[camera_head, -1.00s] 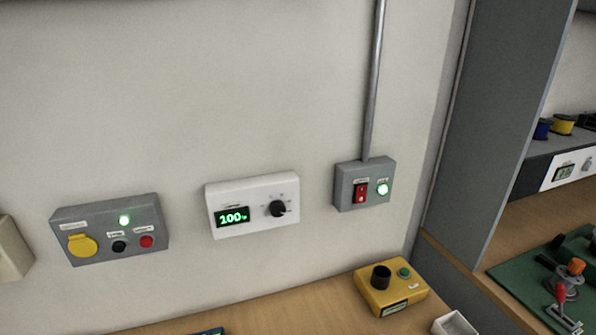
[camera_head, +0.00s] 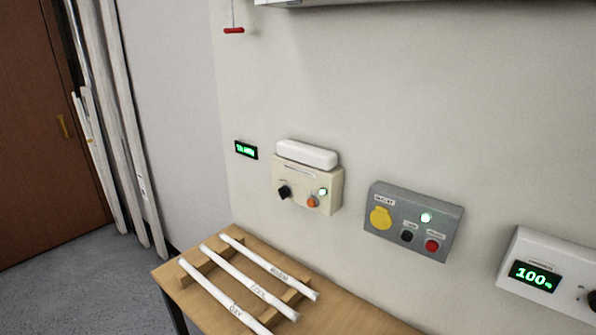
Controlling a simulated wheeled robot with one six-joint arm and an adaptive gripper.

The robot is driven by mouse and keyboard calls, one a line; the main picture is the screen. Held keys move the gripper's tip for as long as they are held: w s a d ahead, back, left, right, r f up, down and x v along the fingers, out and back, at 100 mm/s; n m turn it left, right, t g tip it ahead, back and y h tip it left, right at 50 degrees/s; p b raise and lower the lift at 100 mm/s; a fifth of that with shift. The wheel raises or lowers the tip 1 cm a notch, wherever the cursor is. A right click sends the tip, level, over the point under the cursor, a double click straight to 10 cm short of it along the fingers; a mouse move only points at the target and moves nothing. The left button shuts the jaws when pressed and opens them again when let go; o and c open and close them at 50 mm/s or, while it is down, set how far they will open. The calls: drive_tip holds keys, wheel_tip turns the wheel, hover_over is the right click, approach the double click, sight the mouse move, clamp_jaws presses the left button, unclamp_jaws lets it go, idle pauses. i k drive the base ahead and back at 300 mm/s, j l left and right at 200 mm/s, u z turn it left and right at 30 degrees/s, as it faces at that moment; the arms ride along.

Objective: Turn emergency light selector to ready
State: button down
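A cream wall box with a white lamp housing on top, which looks like the emergency light unit (camera_head: 308,172), is on the wall near the middle of the head view. It carries a black selector knob (camera_head: 284,192), an orange button (camera_head: 312,202) and a lit green-white indicator (camera_head: 323,191). The knob's pointing direction and any labels are too small to read. A small green-lit display (camera_head: 246,150) is on the wall just left of the box. My gripper is not in view.
A grey outlet box (camera_head: 413,220) and a white box reading 100 (camera_head: 543,274) are to the right. A wooden bench (camera_head: 363,317) below holds three labelled white tubes (camera_head: 252,285). Long white tubes lean near a brown door (camera_head: 40,130). Grey floor (camera_head: 90,290) is open at left.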

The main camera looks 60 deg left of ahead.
sight(284, 192)
drive_tip(key=u, duration=1.45)
